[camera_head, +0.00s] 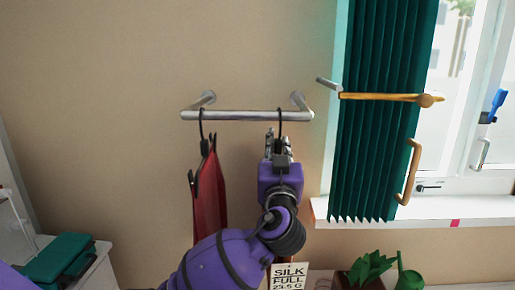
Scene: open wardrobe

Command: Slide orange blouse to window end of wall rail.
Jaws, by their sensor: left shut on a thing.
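The wall rail (240,116) is a short silver bar on two wall brackets, and its right end is nearest the window. A dark hanger hook (281,118) hangs near that right end. My left gripper (280,146) is shut on the hanger just below the rail. My gripper and arm cover the area under this hook, and no orange blouse can be made out. A red garment (208,195) hangs on another dark hook near the rail's left end, apart from my gripper. My right gripper is not in view.
A green pleated curtain (380,130) and the window sill (460,208) are to the right. A wooden rod (385,97) crosses the curtain. Below are a card reading SILK FULL (289,274) and a plant (368,268). The rail between the two hooks is clear.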

